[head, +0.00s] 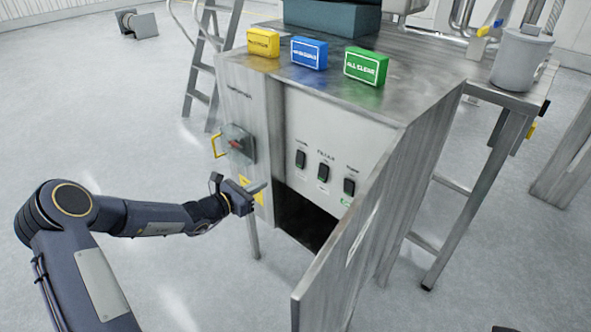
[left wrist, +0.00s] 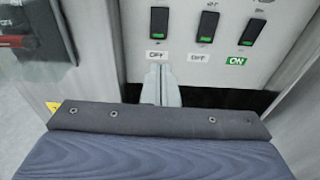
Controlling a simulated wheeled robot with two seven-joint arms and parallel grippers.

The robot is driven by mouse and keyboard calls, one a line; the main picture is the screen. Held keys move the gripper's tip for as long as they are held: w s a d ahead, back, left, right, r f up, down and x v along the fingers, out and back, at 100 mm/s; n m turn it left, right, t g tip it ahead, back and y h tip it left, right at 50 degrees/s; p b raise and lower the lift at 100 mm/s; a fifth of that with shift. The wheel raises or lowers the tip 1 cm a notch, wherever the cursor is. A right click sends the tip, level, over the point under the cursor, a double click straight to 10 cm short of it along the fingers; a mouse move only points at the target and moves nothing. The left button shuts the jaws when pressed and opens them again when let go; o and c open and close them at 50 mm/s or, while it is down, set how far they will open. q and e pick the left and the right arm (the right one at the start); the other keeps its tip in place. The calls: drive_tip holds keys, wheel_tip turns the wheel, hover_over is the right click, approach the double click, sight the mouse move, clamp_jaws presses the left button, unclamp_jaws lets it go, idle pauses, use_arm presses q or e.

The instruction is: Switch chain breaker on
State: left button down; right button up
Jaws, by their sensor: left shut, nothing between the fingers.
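Three black breaker switches sit in a row on the cabinet's inner panel: a left one (head: 300,159), a middle one (head: 323,172) and a right one (head: 348,186). Their names are too small to read surely. In the left wrist view, the left switch (left wrist: 158,23) and middle switch (left wrist: 208,27) have white OFF tags; the right switch (left wrist: 252,32) has a green ON tag. My left gripper (head: 262,187) is shut and empty, in front of the panel's lower left. In the left wrist view its fingertips (left wrist: 160,72) appear just below the left OFF tag.
The open cabinet door (head: 350,240) stands right of the panel. A grey box with a red handle (head: 236,143) is on the cabinet's left front. Yellow (head: 263,43), blue (head: 309,53) and green (head: 366,66) blocks rest on top. A dark opening (head: 300,222) lies below the panel.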

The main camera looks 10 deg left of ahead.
sight(298, 166)
use_arm(q)
drive_tip(key=shift+w+f, duration=0.15)
drive_tip(key=x, duration=1.4)
drive_tip(key=shift+p, duration=0.4)
